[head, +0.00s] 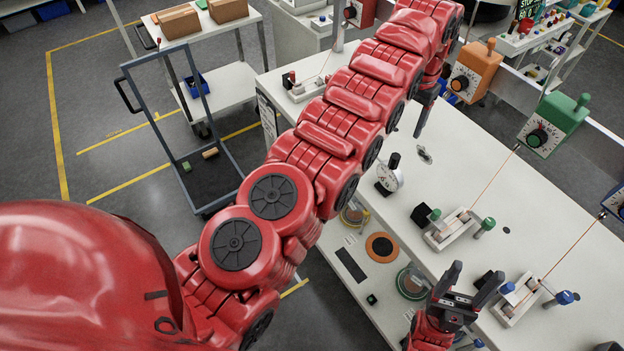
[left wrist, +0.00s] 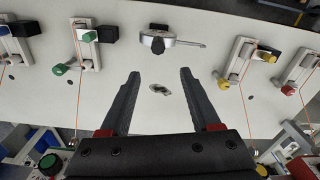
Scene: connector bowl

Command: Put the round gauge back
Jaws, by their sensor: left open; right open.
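The round gauge (head: 390,177), with a white dial and black parts, stands at the table's near edge in the head view. In the left wrist view the gauge (left wrist: 157,41) shows from above as a silver body with a thin stem pointing right. A small grey metal piece (head: 424,154) lies flat on the table beside it; it also shows in the left wrist view (left wrist: 160,88). My left gripper (head: 424,118) is open and empty above the table, apart from the gauge; its fingers (left wrist: 160,74) point toward it. My right gripper (head: 468,280) is open and empty near the table's front edge.
Several fixtures with cords stand on the white table (head: 460,135), including one with a green knob (head: 452,228) and one with a blue knob (head: 518,298). Orange (head: 474,72) and green (head: 552,124) dial boxes line the far edge. A trolley (head: 195,130) stands left.

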